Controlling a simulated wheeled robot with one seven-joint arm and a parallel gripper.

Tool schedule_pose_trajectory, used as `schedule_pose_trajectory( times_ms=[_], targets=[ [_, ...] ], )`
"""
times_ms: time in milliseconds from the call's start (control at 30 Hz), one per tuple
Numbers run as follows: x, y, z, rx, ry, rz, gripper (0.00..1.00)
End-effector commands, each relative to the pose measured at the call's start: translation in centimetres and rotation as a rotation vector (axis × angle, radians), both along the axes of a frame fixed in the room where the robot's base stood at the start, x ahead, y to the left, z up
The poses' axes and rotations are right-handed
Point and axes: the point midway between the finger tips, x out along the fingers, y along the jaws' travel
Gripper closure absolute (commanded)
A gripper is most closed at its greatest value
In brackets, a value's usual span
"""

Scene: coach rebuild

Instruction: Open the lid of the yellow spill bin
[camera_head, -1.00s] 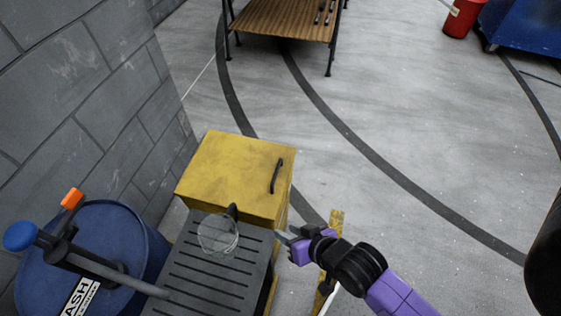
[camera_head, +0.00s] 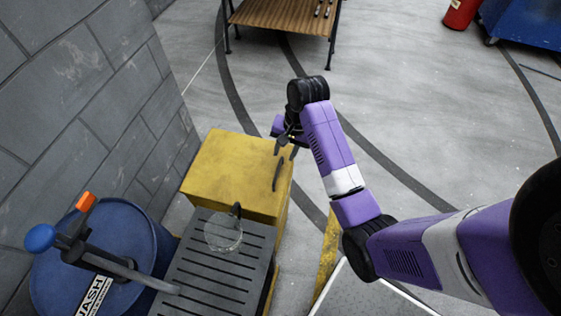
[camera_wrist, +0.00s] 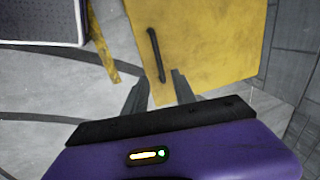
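The yellow spill bin (camera_head: 228,172) stands beside the wall with its flat yellow lid down. A black bar handle (camera_head: 278,175) runs along the lid's right side. My gripper (camera_head: 286,148) is at the far end of this handle, above the lid's right edge. In the wrist view, the two fingers of my gripper (camera_wrist: 160,88) are apart and empty. The lid (camera_wrist: 205,45) fills the upper right of that view.
A clear glass vessel (camera_head: 223,233) stands on the dark slatted grate (camera_head: 190,285) in front of the lid. A blue drum (camera_head: 90,255) with a pump lever is at left, by the block wall (camera_head: 80,100). A wooden table (camera_head: 285,15) is behind. The floor right of the bin is mostly clear.

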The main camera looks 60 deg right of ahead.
Motion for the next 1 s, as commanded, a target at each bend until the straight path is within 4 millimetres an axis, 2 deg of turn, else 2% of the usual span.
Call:
schedule_pose_trajectory(
  times_ms=[300,433,600,867,1000],
  targets=[
    [0.7,0.4,-4.7,0.002,0.004,0.001,0.67],
    [1.0,0.5,-6.2,0.001,0.002,0.001,0.67],
    [1.2,0.6,-7.1,-0.001,0.001,0.002,0.67],
    [1.3,0.6,-7.2,-0.001,0.000,0.002,0.67],
    [1.3,0.6,-7.2,-0.001,0.000,0.002,0.95]
  ],
)
